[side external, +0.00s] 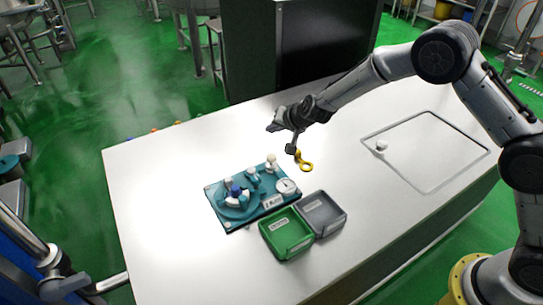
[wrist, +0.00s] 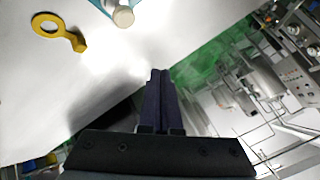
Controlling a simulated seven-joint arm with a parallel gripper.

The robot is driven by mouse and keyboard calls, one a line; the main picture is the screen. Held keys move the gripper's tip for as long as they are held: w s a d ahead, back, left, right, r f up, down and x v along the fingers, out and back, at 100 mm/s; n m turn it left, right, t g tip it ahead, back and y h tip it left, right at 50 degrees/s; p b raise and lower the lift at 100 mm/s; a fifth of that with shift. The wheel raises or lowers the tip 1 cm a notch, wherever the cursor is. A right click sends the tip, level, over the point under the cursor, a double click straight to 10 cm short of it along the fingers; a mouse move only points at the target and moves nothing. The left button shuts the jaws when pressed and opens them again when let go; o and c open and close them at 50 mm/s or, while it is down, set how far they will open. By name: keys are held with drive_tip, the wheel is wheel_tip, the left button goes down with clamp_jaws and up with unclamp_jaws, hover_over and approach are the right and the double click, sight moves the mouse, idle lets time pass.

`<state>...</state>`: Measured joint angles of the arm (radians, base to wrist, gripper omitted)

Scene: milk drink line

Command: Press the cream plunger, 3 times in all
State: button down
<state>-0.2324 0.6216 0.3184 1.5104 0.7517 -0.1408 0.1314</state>
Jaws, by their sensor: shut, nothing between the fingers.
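A teal panel (side external: 230,222) lies on the white table. A cream-coloured knob, which looks like the cream plunger (side external: 271,159), stands upright at its far right corner. In the wrist view a pale round-topped post at the top edge (wrist: 123,16) appears to be the same plunger, partly cut off. My gripper (side external: 291,150) is shut and empty, pointing down above the table to the right of the plunger and apart from it. Its closed fingers show in the wrist view (wrist: 160,73).
A yellow ring-ended piece (side external: 304,160) lies close to my gripper; it also shows in the wrist view (wrist: 55,30). A green tray (side external: 287,252) and a grey tray (side external: 337,224) stand in front of the panel. A hatch outline with a white knob (side external: 381,146) is at right.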

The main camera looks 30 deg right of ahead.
sight(271, 157)
drive_tip(key=shift+f, duration=3.9)
drive_tip(key=shift+f, duration=0.2)
drive_tip(key=shift+f, duration=0.2)
drive_tip(key=shift+s+f, duration=0.1)
drive_tip(key=shift+f, duration=1.1)
drive_tip(key=shift+r, duration=1.55)
drive_tip(key=shift+r, duration=2.55)
